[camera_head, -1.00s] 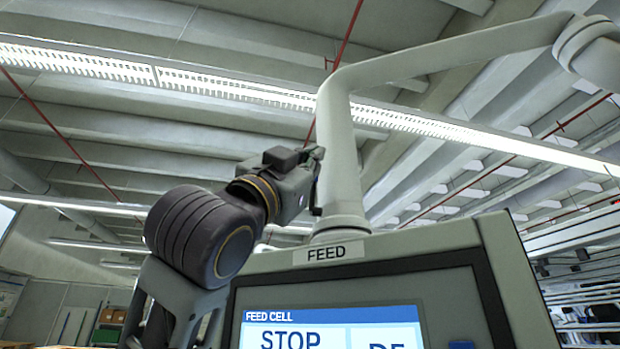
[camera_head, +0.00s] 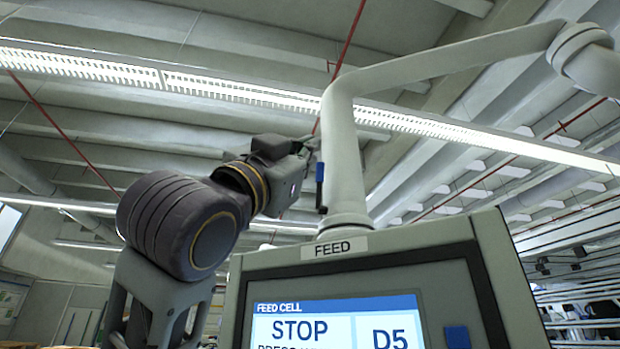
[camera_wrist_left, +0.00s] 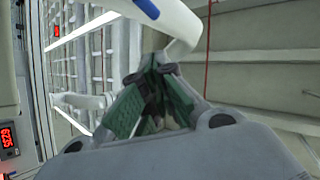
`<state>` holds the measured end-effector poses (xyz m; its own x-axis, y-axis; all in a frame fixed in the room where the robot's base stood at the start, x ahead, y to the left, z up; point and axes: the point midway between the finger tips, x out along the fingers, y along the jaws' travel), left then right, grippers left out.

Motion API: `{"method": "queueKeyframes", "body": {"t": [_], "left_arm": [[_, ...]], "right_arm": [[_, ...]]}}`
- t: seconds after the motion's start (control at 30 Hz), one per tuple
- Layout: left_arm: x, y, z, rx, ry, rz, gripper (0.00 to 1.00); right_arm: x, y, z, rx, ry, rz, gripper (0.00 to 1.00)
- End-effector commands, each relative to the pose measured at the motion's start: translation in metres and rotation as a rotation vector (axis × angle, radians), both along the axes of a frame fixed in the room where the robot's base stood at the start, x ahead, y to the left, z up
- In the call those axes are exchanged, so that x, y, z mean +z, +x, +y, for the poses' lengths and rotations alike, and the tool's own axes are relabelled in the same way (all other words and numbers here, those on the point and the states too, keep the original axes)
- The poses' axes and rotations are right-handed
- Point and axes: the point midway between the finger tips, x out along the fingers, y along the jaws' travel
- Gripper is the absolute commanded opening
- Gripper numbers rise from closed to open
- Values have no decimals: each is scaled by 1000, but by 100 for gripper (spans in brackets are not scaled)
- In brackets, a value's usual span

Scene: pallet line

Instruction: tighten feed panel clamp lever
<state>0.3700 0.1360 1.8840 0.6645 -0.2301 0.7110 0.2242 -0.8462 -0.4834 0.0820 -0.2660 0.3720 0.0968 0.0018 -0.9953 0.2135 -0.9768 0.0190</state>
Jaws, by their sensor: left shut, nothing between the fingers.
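The feed panel (camera_head: 355,258) stands in front of me, with a FEED label on its top edge and a lit screen. A pale post (camera_head: 343,165) rises from its top. A short dark lever with a blue end (camera_head: 320,174) stands nearly upright close along the left side of the post. My left gripper (camera_head: 306,148) comes in from the left, just above and left of the lever. In the left wrist view its green-lined fingers (camera_wrist_left: 160,75) are closed together and empty, near a pale curved piece. Whether the fingers touch the lever or post cannot be told.
The pale overhead arm (camera_head: 450,62) runs from the post top to a joint (camera_head: 585,58) at upper right. A blue button (camera_head: 457,337) sits on the panel's right side. Open air lies left of the post, above my arm.

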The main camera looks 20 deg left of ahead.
Motion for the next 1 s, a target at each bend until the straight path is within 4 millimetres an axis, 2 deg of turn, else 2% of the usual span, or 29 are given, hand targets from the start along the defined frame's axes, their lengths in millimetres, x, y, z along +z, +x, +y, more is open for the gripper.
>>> {"method": "queueKeyframes", "body": {"t": [0.3, 0.5, 1.0], "left_arm": [[-12, -43, 0, -1, 1, -3, 0], [-15, -60, 1, 1, -1, 0, 0], [-16, -64, 1, 0, 0, 1, 0]], "right_arm": [[-16, -3, 5, -1, 5, 4, 35], [-20, -4, 5, -1, 5, 4, 35], [-21, -5, 0, 0, 0, 6, 35]]}}
